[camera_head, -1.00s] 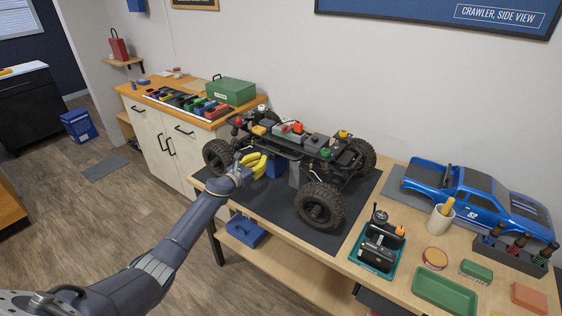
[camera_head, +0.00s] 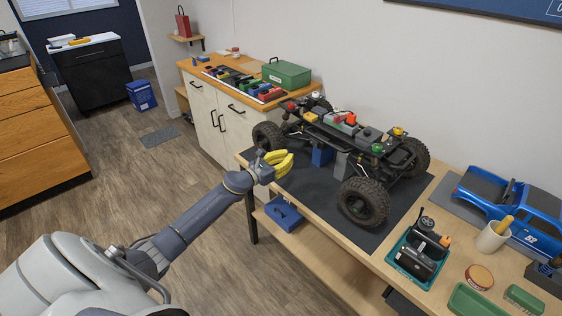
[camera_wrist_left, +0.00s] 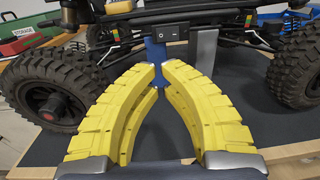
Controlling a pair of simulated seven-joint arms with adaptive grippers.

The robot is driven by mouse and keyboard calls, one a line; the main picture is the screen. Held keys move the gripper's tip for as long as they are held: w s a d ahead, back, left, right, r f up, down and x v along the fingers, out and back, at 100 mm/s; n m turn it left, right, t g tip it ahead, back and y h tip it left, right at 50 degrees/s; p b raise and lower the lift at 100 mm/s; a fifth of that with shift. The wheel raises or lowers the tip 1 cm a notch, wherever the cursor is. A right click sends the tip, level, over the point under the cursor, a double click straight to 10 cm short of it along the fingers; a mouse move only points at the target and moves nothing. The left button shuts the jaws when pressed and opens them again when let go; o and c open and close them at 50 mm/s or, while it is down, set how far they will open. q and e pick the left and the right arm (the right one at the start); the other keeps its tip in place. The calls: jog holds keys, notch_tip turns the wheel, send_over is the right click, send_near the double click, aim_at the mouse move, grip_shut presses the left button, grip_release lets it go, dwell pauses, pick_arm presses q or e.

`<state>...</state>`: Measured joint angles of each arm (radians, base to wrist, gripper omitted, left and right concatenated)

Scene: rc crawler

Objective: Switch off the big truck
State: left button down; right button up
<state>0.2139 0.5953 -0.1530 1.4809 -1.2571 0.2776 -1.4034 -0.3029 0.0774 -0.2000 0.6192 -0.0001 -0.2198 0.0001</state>
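The big truck is a black crawler chassis (camera_head: 330,130) with thick tyres, raised on the dark mat (camera_head: 385,236). In the left wrist view, a small black switch box (camera_wrist_left: 171,33) with a rocker switch is on its near side, between two tyres. My left gripper (camera_head: 283,160) has yellow curved fingers and is in front of the chassis, by the left tyre, over the mat's near edge. In the left wrist view its fingertips (camera_wrist_left: 158,69) nearly meet, with a thin gap and nothing held. They point toward the switch box, apart from it. My right gripper is not in view.
A blue support (camera_head: 322,155) and a grey one (camera_head: 341,165) stand under the chassis. A teal tray (camera_head: 392,262) with black items and a blue truck body (camera_head: 535,232) lie to the right. A blue case (camera_head: 284,214) sits on the shelf below.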

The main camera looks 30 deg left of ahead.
pick_arm(q)
jog(key=shift+v, duration=1.4)
